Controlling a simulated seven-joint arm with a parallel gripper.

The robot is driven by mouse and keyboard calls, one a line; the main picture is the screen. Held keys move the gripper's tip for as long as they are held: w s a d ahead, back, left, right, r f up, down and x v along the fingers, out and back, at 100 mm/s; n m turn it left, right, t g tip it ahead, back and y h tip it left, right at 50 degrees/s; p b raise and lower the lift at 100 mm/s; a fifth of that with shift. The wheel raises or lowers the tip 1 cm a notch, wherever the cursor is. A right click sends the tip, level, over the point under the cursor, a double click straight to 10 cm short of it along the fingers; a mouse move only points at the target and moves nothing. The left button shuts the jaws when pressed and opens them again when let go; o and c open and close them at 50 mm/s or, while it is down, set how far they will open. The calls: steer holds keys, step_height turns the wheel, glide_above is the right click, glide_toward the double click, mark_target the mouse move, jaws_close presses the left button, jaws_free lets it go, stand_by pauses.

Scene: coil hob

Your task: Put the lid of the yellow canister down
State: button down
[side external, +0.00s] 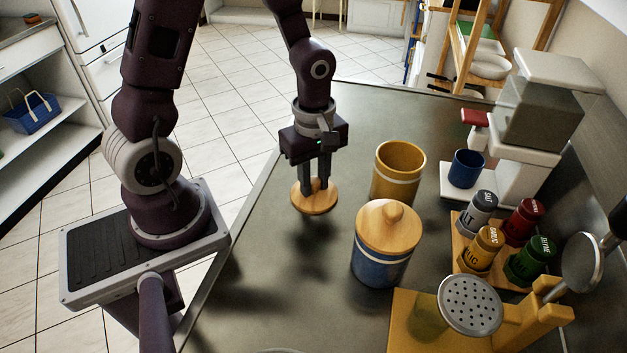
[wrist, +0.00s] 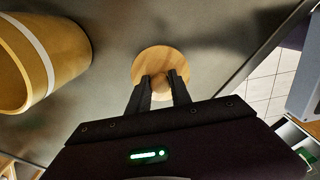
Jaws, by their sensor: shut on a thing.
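The yellow canister (side external: 398,173) stands open on the counter, with a white band around it. It also shows at the left of the wrist view (wrist: 45,62). Its round wooden lid (side external: 312,203) is to the left of it, apart from it. My gripper (side external: 318,184) is shut on the lid's knob from above. In the wrist view the fingers (wrist: 159,88) close on the knob of the lid (wrist: 163,58). The lid looks level and low over the counter, with a shadow below it; I cannot tell if it touches.
A blue canister (side external: 381,262) with its wooden lid on stands in front of the yellow one. A rack of spice jars (side external: 494,240), a blue cup (side external: 467,168) and a coffee machine are at right. The grey counter (side external: 290,290) is clear around and in front of the lid.

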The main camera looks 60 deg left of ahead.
steer(key=c, duration=1)
jaws_free()
steer(key=shift+s+f, duration=0.2)
steer(key=shift+s, duration=0.05)
steer(key=shift+o, duration=0.4)
steer(key=shift+r, duration=0.1)
steer(key=o, duration=0.9)
step_height(320, 180, up, 3)
steer(key=shift+w+f, duration=0.1)
steer(key=shift+w, duration=0.05)
step_height(320, 180, up, 10)
steer(key=m, duration=0.1)
steer(key=s+d+r+m+t, duration=0.1)
steer(key=s+r+m+t, duration=0.1)
steer(key=m, duration=0.3)
steer(key=s+d+r+m+t, duration=0.1)
steer(key=s+r+m, duration=0.2)
steer(key=s+m, duration=0.2)
steer(key=s+d+r+m+t, duration=0.1)
steer(key=s+r+m+t, duration=0.1)
steer(key=m, duration=0.5)
steer(key=shift+s+d+r+t, duration=0.15)
steer(key=shift+s+r, duration=0.1)
steer(key=shift+s, duration=0.3)
steer(key=shift+s+r+t, duration=0.15)
steer(key=shift+s+r, duration=0.05)
steer(key=shift+s, duration=0.3)
